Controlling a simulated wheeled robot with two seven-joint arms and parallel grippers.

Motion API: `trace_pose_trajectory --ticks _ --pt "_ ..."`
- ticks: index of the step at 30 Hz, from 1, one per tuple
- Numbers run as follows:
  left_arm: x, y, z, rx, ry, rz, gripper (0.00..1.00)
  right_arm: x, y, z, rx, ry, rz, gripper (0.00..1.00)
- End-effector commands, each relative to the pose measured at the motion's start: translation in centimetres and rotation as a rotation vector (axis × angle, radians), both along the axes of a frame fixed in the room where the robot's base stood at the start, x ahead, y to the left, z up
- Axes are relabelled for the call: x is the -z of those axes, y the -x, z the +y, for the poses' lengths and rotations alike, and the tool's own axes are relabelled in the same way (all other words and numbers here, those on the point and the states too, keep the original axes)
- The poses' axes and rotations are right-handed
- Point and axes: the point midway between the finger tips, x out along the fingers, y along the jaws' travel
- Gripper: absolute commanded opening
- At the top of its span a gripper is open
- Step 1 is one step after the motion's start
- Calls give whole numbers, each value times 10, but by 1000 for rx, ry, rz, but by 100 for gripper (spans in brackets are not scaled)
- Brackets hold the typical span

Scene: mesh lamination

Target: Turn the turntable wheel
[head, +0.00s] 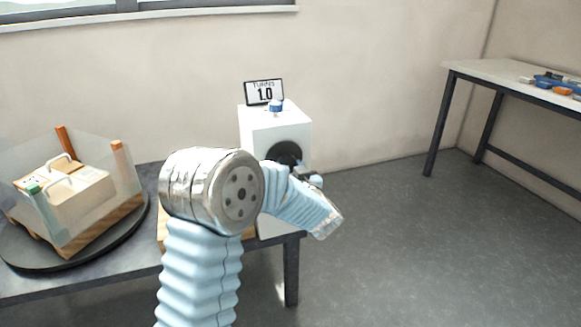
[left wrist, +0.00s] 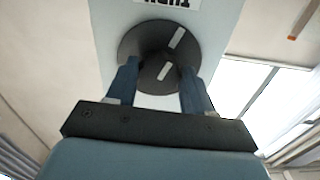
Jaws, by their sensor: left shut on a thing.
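The turntable wheel (head: 284,151) is a dark round disc on the side of a white box (head: 275,125). In the left wrist view the wheel (left wrist: 135,42) carries a pale stripe. My left gripper (head: 303,172) is at the wheel, partly hidden by its own arm in the head view. In the left wrist view its two dark blue fingers (left wrist: 158,75) reach to the wheel on either side of its middle and are shut on it. The exact grip spot is hard to see. A sign (head: 264,92) on the box reads "TURNS 1.0". My right gripper is not in view.
A dark round turntable (head: 40,262) at the left bears a wooden pallet with boxes, corner posts and clear film around them. A blue-topped knob (head: 276,105) stands on the white box. A side table (head: 490,72) with small coloured items stands far right. The floor between is clear.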

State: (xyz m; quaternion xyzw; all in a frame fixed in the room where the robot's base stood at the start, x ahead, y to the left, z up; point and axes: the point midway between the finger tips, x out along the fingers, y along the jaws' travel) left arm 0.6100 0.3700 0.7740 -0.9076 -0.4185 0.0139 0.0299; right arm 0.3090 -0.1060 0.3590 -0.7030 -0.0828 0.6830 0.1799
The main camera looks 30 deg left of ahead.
Motion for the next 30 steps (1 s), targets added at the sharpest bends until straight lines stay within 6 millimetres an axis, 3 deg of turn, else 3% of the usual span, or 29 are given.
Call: trace_pose_trajectory --ticks 30 --pt "-3 3 2 2 -627 733 21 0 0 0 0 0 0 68"
